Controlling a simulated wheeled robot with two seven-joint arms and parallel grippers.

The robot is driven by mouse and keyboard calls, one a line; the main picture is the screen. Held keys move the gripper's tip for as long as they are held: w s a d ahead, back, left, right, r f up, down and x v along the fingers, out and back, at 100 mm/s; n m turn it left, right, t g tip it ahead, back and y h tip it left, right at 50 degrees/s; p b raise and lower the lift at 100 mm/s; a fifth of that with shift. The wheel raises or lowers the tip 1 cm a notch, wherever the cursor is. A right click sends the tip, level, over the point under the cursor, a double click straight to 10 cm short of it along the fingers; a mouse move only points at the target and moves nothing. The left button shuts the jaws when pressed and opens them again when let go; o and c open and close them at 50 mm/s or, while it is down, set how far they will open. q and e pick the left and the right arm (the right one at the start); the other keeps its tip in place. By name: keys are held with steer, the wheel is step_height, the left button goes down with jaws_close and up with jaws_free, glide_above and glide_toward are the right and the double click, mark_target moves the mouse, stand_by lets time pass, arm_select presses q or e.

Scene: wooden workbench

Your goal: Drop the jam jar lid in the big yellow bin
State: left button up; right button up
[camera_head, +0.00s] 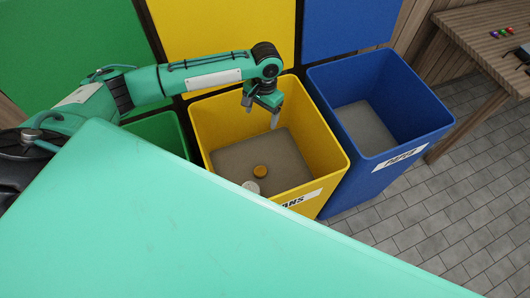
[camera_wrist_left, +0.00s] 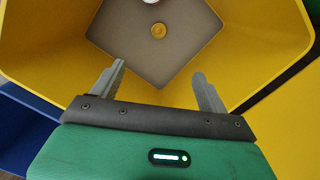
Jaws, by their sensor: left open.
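The big yellow bin (camera_head: 322,160) stands in the middle, between a green bin and a blue bin. A small round golden lid (camera_head: 260,171) lies on the bin's grey floor; it also shows in the left wrist view (camera_wrist_left: 159,31). A whitish round thing (camera_head: 250,187) lies beside it, partly cut off at the top of the left wrist view. My left gripper (camera_head: 262,119) points down over the yellow bin's opening. Its two fingers (camera_wrist_left: 162,85) are apart with nothing between them, well above the lid. My right gripper is not in view.
The blue bin (camera_head: 420,125) marked paper is on the right, and the green bin (camera_head: 160,130) is on the left. A wooden table (camera_head: 480,30) with small coloured things stands at the far right. My own teal body covers the lower left. The tiled floor (camera_head: 450,210) is clear.

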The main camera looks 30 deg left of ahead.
arm_select(q)
step_height(320, 180, up, 9)
steer(key=w, duration=0.1)
steer(key=shift+b, duration=0.35)
steer(key=shift+d+f, duration=0.1)
